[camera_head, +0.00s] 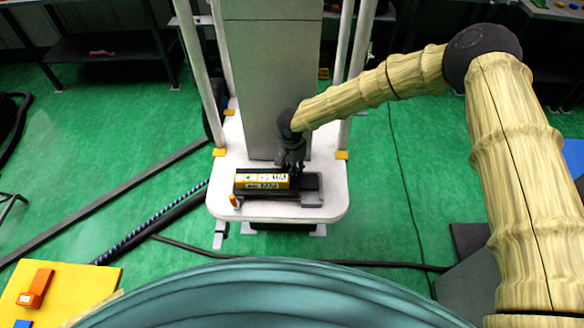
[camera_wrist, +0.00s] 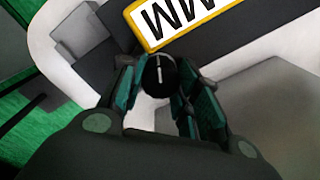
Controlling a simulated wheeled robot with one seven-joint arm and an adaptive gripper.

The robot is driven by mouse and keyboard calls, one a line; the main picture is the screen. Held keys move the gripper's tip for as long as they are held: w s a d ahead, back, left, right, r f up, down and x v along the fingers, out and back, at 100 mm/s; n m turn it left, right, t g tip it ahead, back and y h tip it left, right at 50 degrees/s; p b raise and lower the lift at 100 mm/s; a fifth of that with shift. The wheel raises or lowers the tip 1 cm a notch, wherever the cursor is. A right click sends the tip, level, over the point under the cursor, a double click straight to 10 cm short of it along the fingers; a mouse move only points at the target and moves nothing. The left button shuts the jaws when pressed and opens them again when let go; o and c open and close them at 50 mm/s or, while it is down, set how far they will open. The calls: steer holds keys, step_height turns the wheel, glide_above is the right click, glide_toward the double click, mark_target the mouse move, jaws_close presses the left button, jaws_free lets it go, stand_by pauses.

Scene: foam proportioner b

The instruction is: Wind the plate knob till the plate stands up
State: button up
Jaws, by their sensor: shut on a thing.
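The foam proportioner (camera_head: 311,197) is a dark, low device lying on a white platform. A yellow plate with a white label and black marks (camera_head: 262,181) sits along its left part. In the wrist view the plate's yellow-edged face with large black letters (camera_wrist: 175,18) is at the top, cut off by the frame. I cannot tell its exact tilt. A round black knob with a white line (camera_wrist: 159,76) is beside the plate. My gripper (camera_head: 288,170) reaches down at the plate's right end. In the wrist view its fingers are on both sides of the knob, shut on it.
The white platform (camera_head: 225,205) has a grey column (camera_head: 272,80) rising behind the device and white posts at its sides. A small orange item (camera_head: 234,201) is at the device's front left. A yellow board with an orange device (camera_head: 36,288) is at lower left. Green floor surrounds the platform.

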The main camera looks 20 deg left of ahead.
steer(key=o, duration=1.1)
step_height(320, 180, up, 12)
steer(key=shift+s, duration=0.1)
steer(key=shift+c, duration=0.4)
